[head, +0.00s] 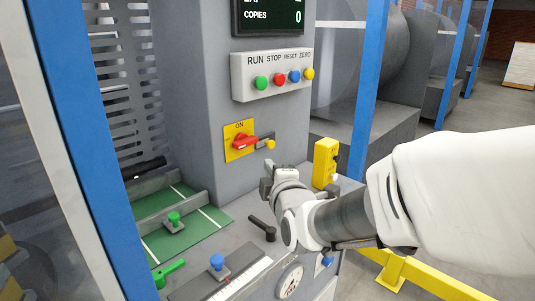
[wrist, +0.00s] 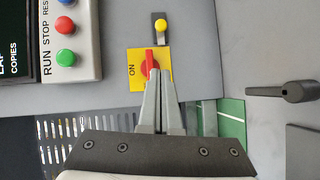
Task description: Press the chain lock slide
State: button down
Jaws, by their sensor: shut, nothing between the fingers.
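A small grey slide plate (head: 260,141) with a yellow knob (head: 270,144) is on the grey machine face, just right of the yellow ON plate (head: 239,128) with a red switch handle (head: 243,142). I take this as the chain lock slide. In the wrist view the slide plate (wrist: 158,39) is dark and its yellow knob (wrist: 160,26) is above the red handle (wrist: 149,61). My gripper (head: 277,175) is below the knob in the head view. In the wrist view its closed fingers (wrist: 160,76) point at the red handle's edge and overlap it; contact cannot be told.
A button box (head: 273,76) with several coloured buttons is above. A black lever (head: 263,228) and a green knob (head: 174,219) are on the deck below. A yellow box (head: 325,161) stands right of my gripper. A blue post (head: 368,85) rises behind it.

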jog(key=shift+w, duration=0.1)
dwell(0.3)
jog(key=b, duration=0.2)
send_near(265, 143)
jog(key=w+a, duration=0.2)
jog(key=w, duration=0.1)
jog(key=shift+w+d+f, duration=0.35)
jog(key=shift+w+d, duration=0.05)
jog(key=shift+w, duration=0.25)
